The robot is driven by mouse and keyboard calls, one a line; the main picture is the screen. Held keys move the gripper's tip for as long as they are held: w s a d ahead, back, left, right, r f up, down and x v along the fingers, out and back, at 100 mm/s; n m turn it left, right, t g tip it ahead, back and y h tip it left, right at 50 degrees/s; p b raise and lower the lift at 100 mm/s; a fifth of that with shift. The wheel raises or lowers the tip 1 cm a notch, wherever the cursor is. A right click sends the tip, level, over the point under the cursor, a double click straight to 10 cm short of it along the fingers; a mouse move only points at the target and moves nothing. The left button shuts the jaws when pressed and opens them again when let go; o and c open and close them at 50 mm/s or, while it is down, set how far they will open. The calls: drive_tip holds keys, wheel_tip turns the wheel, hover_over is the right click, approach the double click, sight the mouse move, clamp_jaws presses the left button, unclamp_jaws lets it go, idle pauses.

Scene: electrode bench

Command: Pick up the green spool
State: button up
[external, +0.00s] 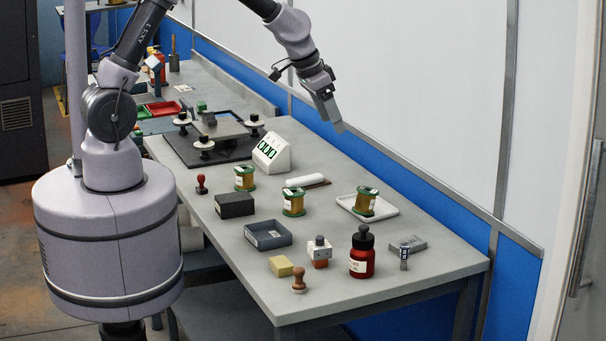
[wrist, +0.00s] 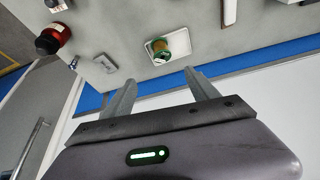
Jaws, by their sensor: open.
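Three spools with green flanges and copper-coloured winding stand upright on the bench in the external view: one at the back left (external: 245,179), one in the middle (external: 293,202) and one on a white tray (external: 389,211) at the right (external: 365,203). I cannot tell which one the task means. The tray spool also shows in the wrist view (wrist: 160,50), beyond the fingertips and roughly between them. My gripper (external: 337,122) is up in the air behind the bench objects, near the wall. In the wrist view its fingers (wrist: 160,82) are apart with nothing between them.
A white roll (external: 305,181) lies between the middle and tray spools, toward the back. The wall (external: 420,90) is close behind the bench.

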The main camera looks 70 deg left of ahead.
drive_tip(key=n+p, duration=0.1)
approach(360, 189)
drive_tip(key=x, duration=0.2)
drive_tip(key=b+x, duration=0.1)
drive_tip(key=x, duration=0.1)
drive_tip(key=w+x, duration=0.1)
drive_tip(key=x, duration=0.1)
drive_tip(key=shift+w+d+r+b, duration=0.1)
drive_tip(key=shift+w+b, duration=0.05)
drive_tip(key=shift+b, duration=0.25)
drive_tip(key=f, duration=0.3)
drive_tip(key=f+b, duration=0.1)
drive_tip(key=f, duration=0.1)
drive_tip(key=shift+w+f, duration=0.2)
drive_tip(key=shift+w, duration=0.2)
drive_tip(key=shift+w+f, duration=0.2)
drive_tip(key=shift+f, duration=0.05)
drive_tip(key=shift+r, duration=0.1)
clamp_jaws()
